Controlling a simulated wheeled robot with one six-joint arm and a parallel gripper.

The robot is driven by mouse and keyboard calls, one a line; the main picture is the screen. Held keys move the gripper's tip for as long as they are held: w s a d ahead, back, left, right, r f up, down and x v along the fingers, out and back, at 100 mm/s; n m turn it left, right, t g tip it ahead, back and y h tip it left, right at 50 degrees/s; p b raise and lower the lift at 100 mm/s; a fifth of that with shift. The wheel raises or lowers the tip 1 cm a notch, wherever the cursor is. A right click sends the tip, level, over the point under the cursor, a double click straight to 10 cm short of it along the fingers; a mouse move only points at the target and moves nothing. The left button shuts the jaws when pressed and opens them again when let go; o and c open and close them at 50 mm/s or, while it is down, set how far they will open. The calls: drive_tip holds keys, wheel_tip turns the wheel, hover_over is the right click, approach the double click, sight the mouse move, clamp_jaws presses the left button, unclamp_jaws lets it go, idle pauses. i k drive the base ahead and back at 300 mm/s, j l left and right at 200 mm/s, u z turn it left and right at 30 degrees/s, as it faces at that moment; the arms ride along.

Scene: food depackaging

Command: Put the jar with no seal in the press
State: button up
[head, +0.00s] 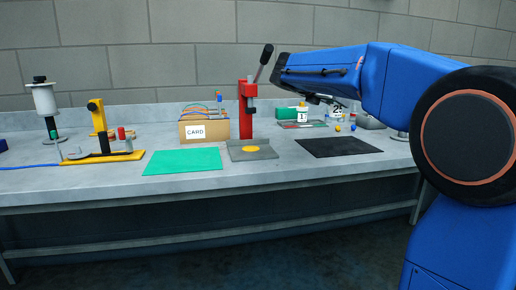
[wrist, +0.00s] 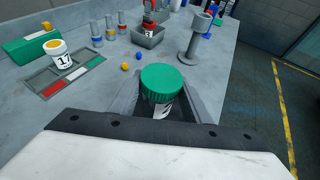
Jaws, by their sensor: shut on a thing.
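My gripper (wrist: 160,104) is shut on a jar with a green lid (wrist: 162,82). The dark fingers stand on either side of it. A white label with dark digits shows below the lid, partly hidden; I cannot read the number or see any seal. The red press (head: 247,108), with a dark lever, stands on the bench in the head view. Its grey base carries a yellow disc (head: 250,149). My gripper is to the right of the press and apart from it.
The striped tray (wrist: 75,75), a green box (wrist: 30,44) and a grey bin (wrist: 148,37) stand on the bench. Two small balls lie near them. A green mat (head: 183,161) and a CARD box (head: 205,128) are left of the press. A black mat (head: 340,147) lies right, clear.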

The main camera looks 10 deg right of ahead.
sight(250, 149)
drive_tip(key=k+l+u, duration=0.3)
drive_tip(key=u, duration=0.15)
drive_tip(key=i+j+u, duration=0.1)
drive_tip(key=j+u, duration=0.15)
drive_tip(key=i+j+z, duration=0.1)
drive_tip(key=i+j, duration=0.35)
drive_tip(key=i+j+z, duration=0.1)
drive_tip(key=j, duration=0.3)
